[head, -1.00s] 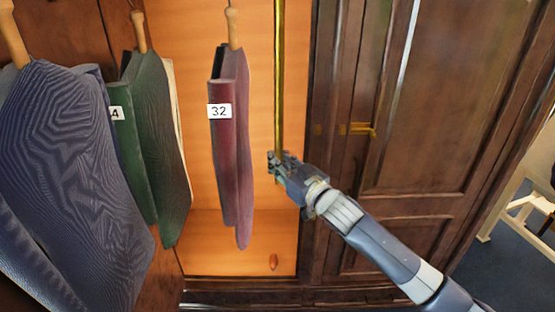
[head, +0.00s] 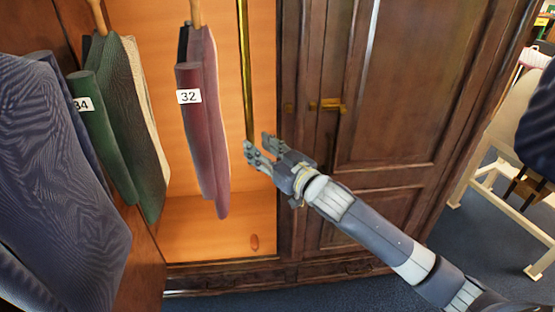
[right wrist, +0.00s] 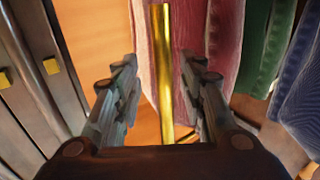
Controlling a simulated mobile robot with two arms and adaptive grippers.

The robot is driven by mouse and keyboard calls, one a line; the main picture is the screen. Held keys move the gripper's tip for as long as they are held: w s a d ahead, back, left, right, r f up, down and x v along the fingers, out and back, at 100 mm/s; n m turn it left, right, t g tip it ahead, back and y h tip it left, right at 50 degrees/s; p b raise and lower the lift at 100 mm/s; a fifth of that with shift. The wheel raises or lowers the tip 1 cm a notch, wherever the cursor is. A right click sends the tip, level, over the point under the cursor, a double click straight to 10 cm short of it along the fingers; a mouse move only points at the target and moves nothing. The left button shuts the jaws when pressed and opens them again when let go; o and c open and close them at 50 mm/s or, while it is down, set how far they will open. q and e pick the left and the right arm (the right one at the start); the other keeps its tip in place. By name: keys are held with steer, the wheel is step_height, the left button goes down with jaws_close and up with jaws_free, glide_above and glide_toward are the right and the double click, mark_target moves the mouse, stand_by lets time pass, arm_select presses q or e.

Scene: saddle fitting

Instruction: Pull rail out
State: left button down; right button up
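The rail is a thin brass rod (head: 246,70) that runs down in front of the open orange-lit wardrobe bay in the head view. My right gripper (head: 260,145) is at the rod's lower end, with its fingers spread. In the right wrist view the rod (right wrist: 163,75) passes between the two open fingers (right wrist: 165,65), with a visible gap on each side. My left gripper is not in view.
A maroon garment (head: 195,110) tagged 32 hangs just left of the rod. Green (head: 135,120) and navy (head: 60,180) garments hang farther left. A dark wooden door (head: 400,80) with a brass handle (head: 326,105) stands right.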

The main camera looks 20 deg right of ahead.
steer(key=v, duration=0.8)
steer(key=shift+w, duration=0.1)
